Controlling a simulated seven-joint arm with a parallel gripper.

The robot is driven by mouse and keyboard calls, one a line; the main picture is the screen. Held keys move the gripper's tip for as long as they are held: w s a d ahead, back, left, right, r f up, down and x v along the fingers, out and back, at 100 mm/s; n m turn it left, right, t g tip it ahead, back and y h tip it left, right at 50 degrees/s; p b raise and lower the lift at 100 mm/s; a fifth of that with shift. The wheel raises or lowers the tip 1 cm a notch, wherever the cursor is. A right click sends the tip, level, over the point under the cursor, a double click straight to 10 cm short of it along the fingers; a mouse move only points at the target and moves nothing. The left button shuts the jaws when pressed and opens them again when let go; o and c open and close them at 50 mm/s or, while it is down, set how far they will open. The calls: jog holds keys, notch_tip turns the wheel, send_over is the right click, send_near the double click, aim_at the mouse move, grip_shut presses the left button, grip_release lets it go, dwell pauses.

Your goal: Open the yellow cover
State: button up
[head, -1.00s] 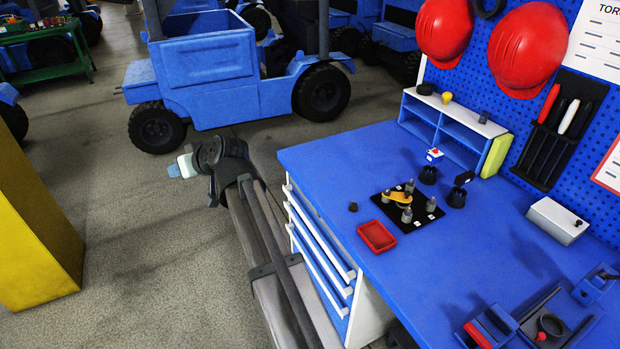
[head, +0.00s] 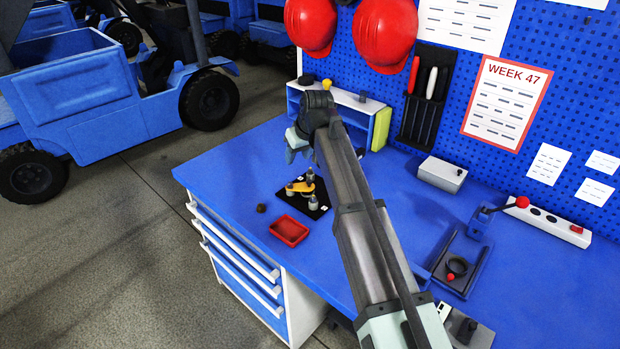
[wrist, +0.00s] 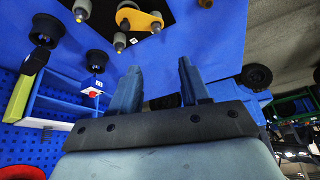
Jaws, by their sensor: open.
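The yellow cover (head: 299,187) is a small flat yellow-orange piece on a black board (head: 316,213) with several grey posts, on the blue workbench. In the wrist view the cover (wrist: 138,21) shows near the top, beyond the fingertips. My gripper (head: 291,146) is above the bench behind the board in the head view, apart from the cover. In the wrist view my gripper (wrist: 157,70) has its two fingers spread with nothing between them. My arm hides part of the fixture area's right side in the head view.
A red tray (head: 289,231) and a small dark knob (head: 261,208) lie near the board. A shelf (head: 350,99) with a yellow-green block (head: 381,129) stands at the back. A grey-white box (head: 442,174) sits to the right. The bench's left part is clear.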

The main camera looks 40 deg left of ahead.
jog(key=w+d, duration=0.3)
jog(key=w, duration=0.1)
send_near(310, 181)
jog(key=shift+m+h, duration=0.4)
jog(key=x, duration=0.4)
jog(key=a+x, duration=0.1)
jog(key=x, duration=0.2)
jog(key=shift+a+f, duration=0.1)
jog(key=shift+f, duration=0.1)
grip_shut()
